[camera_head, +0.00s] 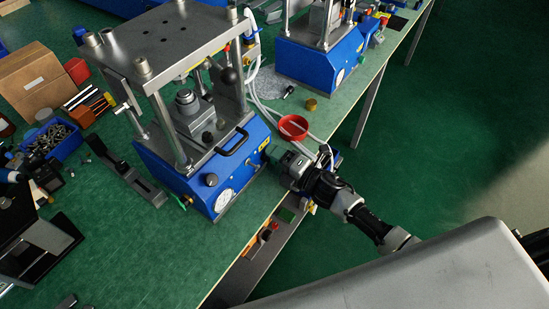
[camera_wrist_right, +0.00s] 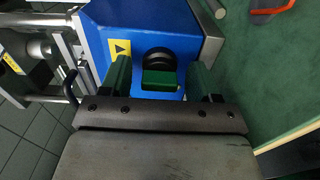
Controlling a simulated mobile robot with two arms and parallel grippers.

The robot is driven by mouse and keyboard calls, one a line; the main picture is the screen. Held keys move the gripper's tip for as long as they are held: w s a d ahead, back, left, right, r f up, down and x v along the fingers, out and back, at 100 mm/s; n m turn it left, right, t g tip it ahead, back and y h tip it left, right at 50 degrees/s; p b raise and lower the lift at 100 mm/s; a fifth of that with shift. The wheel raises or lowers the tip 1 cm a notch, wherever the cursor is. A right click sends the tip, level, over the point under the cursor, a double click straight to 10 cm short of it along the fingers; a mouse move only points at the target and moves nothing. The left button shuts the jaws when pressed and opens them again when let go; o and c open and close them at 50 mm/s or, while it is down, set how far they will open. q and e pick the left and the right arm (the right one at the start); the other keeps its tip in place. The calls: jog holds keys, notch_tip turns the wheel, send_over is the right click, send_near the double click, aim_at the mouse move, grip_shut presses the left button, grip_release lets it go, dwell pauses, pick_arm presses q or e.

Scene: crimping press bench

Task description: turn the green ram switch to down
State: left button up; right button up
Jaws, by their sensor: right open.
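In the right wrist view the green ram switch (camera_wrist_right: 158,79) sits below a dark round recess on the blue press base (camera_wrist_right: 145,25). My right gripper (camera_wrist_right: 160,72) is open, with one dark green finger on each side of the switch and a gap to both. I cannot tell how deep the fingers reach. In the head view my right gripper (camera_head: 276,158) is at the right side of the press's blue base (camera_head: 237,178), and the switch is hidden there. My left gripper is not in view.
The steel press frame (camera_head: 170,45) rises above the base, with a black handle (camera_head: 232,142) in front. A red bowl (camera_head: 293,127), white hoses and a second blue press (camera_head: 315,62) stand behind. Tools and a blue bin (camera_head: 55,143) crowd the left.

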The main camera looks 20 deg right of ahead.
jog(key=c, duration=0.9)
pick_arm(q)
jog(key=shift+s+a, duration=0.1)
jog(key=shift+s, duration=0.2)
pick_arm(e)
jog(key=shift+c, duration=0.2)
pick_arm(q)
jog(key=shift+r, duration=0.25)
pick_arm(e)
jog(key=shift+m, duration=0.4)
jog(key=m+p, duration=0.2)
jog(key=m, duration=0.2)
jog(key=shift+m, duration=0.4)
jog(key=m+p, duration=0.1)
jog(key=m, duration=0.2)
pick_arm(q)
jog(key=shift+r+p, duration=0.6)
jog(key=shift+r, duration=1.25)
pick_arm(e)
jog(key=shift+m, duration=1.6)
